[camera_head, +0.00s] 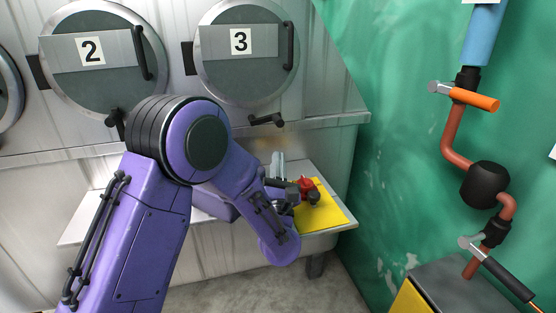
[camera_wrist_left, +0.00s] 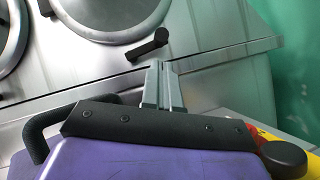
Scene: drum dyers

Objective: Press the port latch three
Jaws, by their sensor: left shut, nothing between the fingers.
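The port latch three (camera_head: 266,120) is a small black lever on the metal wall below the round door marked 3 (camera_head: 245,60). In the left wrist view the latch (camera_wrist_left: 148,45) lies just above the fingertips, tilted up to the right. My left gripper (camera_head: 278,156) is shut and empty, with its grey fingers pointing up toward the wall, below the latch. In the left wrist view the fingers (camera_wrist_left: 160,66) stand close together, with a visible space between their tips and the latch. My right gripper is in neither view.
Door 2 (camera_head: 100,60) has its own black latch (camera_head: 115,123), partly behind my arm. A shelf (camera_head: 335,226) below holds a yellow sheet (camera_head: 325,212) and a red object (camera_head: 306,185) beside my wrist. Pipes with valves (camera_head: 486,185) run along the green wall at right.

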